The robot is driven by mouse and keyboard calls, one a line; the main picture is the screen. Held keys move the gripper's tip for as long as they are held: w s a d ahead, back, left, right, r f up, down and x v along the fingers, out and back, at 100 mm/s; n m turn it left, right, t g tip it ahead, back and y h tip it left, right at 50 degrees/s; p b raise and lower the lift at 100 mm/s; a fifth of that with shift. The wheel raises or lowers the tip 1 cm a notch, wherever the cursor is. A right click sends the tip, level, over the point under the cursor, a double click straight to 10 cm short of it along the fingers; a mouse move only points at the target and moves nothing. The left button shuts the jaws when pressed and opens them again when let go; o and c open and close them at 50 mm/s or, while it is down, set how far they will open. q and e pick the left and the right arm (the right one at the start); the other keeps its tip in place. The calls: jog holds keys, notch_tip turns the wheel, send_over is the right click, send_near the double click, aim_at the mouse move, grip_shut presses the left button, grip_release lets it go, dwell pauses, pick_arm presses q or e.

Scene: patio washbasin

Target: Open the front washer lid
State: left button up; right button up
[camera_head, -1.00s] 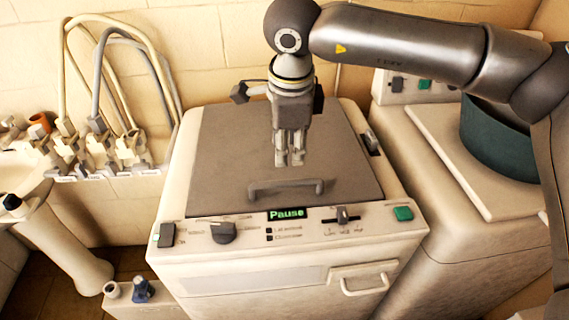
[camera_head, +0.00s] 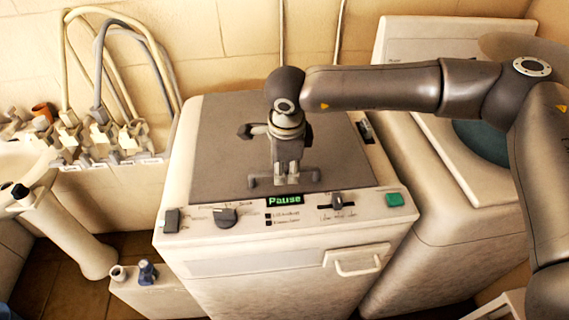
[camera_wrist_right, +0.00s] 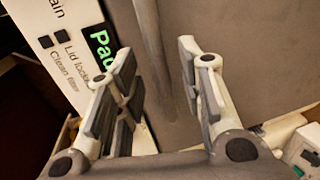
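The front washer (camera_head: 290,260) has a grey top lid (camera_head: 225,140), which lies shut. A grey bar handle (camera_head: 310,175) is at the lid's front edge. My right gripper (camera_head: 287,178) points down at the middle of this handle. In the right wrist view, the fingers of my right gripper (camera_wrist_right: 157,65) are spread apart, with the handle (camera_wrist_right: 150,40) running between them. The gap to each finger suggests no grip. The panel display (camera_head: 285,200) reads "Pause" in green. My left gripper is not in view.
A second white washer (camera_head: 445,220) stands to the right, with a dark teal basin (camera_head: 480,140) partly behind my right arm. Hoses and taps (camera_head: 110,135) line the wall at left. A small box with a blue knob (camera_head: 147,272) stands at the front washer's left.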

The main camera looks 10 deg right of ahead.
grip_shut()
jog(key=shift+r, duration=0.1)
jog(key=shift+w+r, duration=0.1)
jog(key=shift+r, duration=0.35)
jog(key=w+r+p, duration=0.5)
jog(key=r+p, duration=0.1)
jog(key=r, duration=0.5)
jog(key=w+r+g+p, duration=0.1)
jog(key=w+r+p, duration=0.5)
jog(key=r, duration=0.5)
jog(key=shift+w, duration=0.1)
